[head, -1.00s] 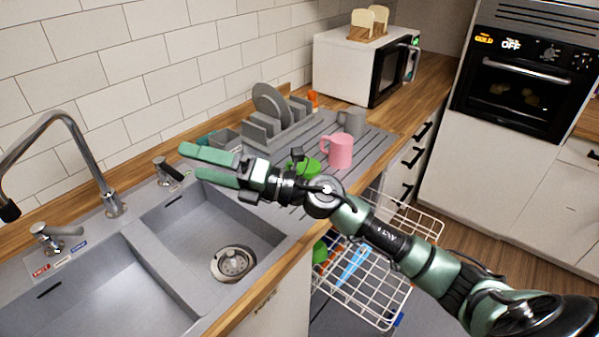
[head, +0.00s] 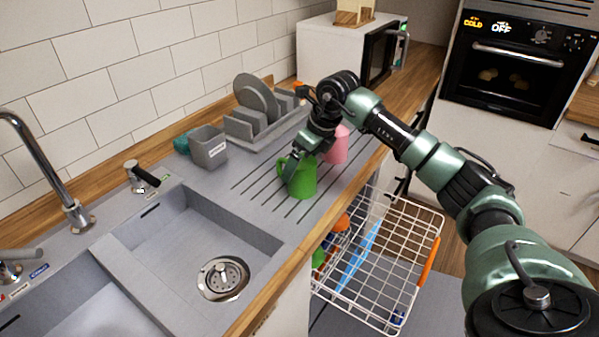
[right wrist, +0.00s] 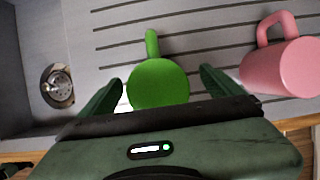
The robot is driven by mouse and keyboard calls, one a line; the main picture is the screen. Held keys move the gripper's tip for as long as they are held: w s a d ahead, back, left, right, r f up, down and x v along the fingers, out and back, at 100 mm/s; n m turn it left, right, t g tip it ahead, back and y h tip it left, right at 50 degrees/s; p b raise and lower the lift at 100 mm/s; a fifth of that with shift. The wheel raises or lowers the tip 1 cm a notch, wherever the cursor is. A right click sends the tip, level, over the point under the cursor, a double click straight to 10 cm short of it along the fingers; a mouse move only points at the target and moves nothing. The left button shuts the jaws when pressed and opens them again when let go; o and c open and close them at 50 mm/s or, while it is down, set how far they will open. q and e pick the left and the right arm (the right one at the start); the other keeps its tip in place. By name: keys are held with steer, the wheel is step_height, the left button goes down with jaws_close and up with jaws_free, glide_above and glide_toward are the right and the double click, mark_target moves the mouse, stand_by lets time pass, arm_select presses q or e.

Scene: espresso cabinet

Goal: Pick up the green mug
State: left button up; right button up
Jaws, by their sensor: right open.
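In the right wrist view the green mug (right wrist: 158,84) is between the two open fingers. My right gripper (head: 293,160) points down over the mug, with one finger seen next to the handle side. In the right wrist view my right gripper (right wrist: 160,88) is open, with a finger on each side of the mug and gaps visible. The far finger is hidden in the head view. My left gripper is in neither view.
A pink mug (head: 335,146) stands just behind and right of the green mug. A grey dish rack (head: 262,128) with plates and a grey cup (head: 208,148) are behind. The sink (head: 190,240) is at left. An open dishwasher basket (head: 385,262) sits below the counter edge.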

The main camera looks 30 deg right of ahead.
steer(key=x, duration=0.2)
steer(key=p+x, duration=0.1)
steer(key=x, duration=0.2)
steer(key=shift+s+a, duration=0.1)
steer(key=shift+s, duration=0.15)
steer(key=shift+r, duration=0.1)
steer(key=c, duration=2)
